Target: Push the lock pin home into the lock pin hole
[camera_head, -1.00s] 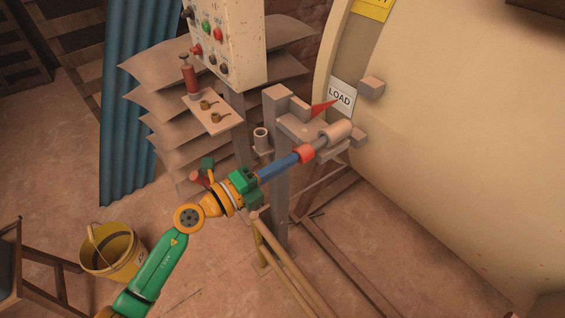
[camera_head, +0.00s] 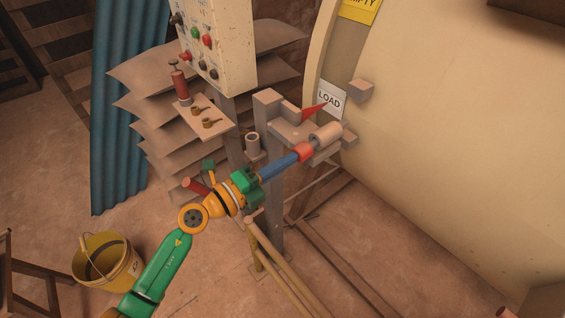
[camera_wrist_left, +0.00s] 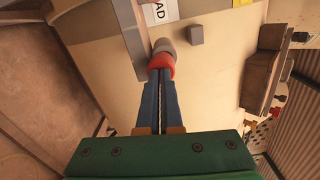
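The lock pin shows as a red head (camera_head: 304,151), with a short grey stretch of shaft between it and a pale cylindrical sleeve (camera_head: 327,134). The shaft runs into this sleeve, which hides the lock pin hole. My left gripper (camera_head: 297,157) has its blue fingers together, in line with the pin, with the tips against the back of the red head. In the left wrist view, the fingers (camera_wrist_left: 161,80) lie side by side with a thin gap, and the wider red head (camera_wrist_left: 160,66) sits just beyond their tips. My right gripper is not in view.
A large cream drum (camera_head: 450,150) fills the right, with a LOAD label (camera_head: 331,99) and a red pointer (camera_head: 313,111) near the sleeve. A grey post (camera_head: 268,120) stands behind the fingers. A control box (camera_head: 215,45) and a small shelf (camera_head: 205,122) stand left. A yellow bucket (camera_head: 122,275) is on the floor.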

